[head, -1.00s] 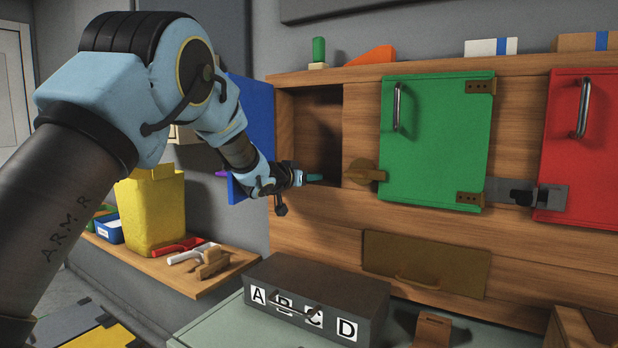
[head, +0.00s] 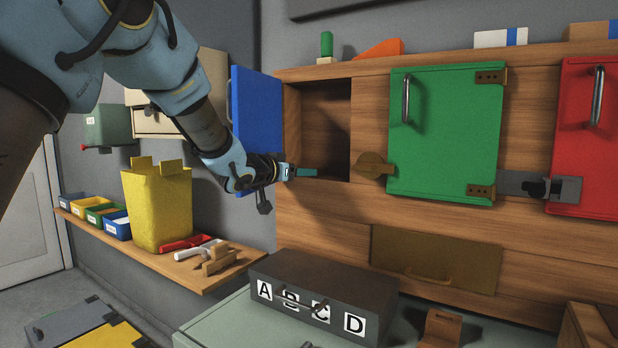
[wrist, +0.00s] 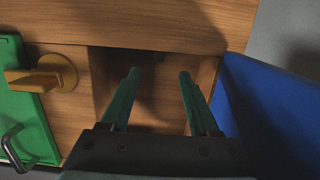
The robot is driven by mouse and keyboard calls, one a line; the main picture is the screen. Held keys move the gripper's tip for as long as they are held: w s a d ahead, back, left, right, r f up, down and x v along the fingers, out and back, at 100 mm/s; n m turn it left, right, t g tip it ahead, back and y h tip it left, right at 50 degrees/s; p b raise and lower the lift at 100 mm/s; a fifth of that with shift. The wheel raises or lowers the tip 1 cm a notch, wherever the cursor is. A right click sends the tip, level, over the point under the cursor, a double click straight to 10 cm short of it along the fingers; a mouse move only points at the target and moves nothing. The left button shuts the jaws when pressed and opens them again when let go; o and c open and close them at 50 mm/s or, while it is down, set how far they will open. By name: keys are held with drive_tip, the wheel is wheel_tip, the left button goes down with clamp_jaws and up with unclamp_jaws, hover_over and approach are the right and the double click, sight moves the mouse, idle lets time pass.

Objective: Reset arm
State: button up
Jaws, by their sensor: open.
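My gripper (head: 300,171) is at the mouth of an open compartment (head: 328,115) in the wooden cabinet. In the wrist view its two green fingers (wrist: 158,88) are apart with nothing between them, pointing at the compartment opening (wrist: 150,62). My arm comes in from the upper left in the head view. The blue door (head: 256,125) stands swung open to the left of the compartment, behind my wrist; in the wrist view the blue door (wrist: 265,110) is right of the fingers. The compartment looks empty where it shows.
The green door (head: 445,130) is closed, with a wooden latch (head: 372,165) on its left. The red door (head: 585,135) is further right. A grey case (head: 325,285) lettered A to D lies below. A yellow bin (head: 158,210) and tools stand on the left shelf (head: 165,265).

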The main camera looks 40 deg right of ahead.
drive_tip(key=shift+v, duration=1)
drive_tip(key=shift+s, duration=0.15)
